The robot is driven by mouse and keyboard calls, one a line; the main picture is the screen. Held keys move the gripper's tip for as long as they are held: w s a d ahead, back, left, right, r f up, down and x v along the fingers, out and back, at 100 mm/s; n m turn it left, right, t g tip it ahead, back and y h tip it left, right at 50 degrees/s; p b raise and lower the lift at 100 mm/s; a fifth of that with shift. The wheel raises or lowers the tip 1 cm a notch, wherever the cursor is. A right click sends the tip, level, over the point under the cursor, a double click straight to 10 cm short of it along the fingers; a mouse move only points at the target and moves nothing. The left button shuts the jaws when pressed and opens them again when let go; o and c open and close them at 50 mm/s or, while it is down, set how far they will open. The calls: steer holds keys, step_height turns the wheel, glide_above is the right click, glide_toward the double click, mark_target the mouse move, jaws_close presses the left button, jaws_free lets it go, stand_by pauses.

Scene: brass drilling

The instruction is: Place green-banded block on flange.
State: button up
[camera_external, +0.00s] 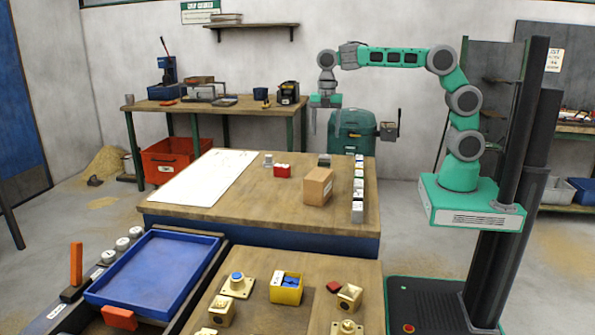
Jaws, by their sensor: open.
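My gripper (326,126) is open and empty, its fingers pointing down, raised well above the far side of the wooden worktable (265,215). No green band can be made out on any block at this size. Two yellow blocks with pale tops, one at the left (221,310) and one at the right (349,297), stand on the front bench. A yellow flange-like piece with a square base and a blue top (236,284) stands on the same bench. A similar square-based yellow piece (347,327) is partly cut off by the lower picture edge. My gripper touches none of them.
A yellow bin with blue pieces (286,294) is on the front bench, beside a blue tray (155,262).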

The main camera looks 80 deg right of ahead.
steer(key=s+d+f+m+t, duration=0.1)
steer(key=s+f+m, duration=0.2)
steer(key=s+m, duration=0.6)
steer(key=s+f+m+t, duration=0.2)
steer(key=s+f+m, duration=0.2)
steer(key=s+m, duration=0.4)
steer(key=s, duration=0.4)
steer(key=shift+s+d+f+m, duration=0.15)
steer(key=shift+d+f+m, duration=0.1)
steer(key=shift+d+m, duration=0.15)
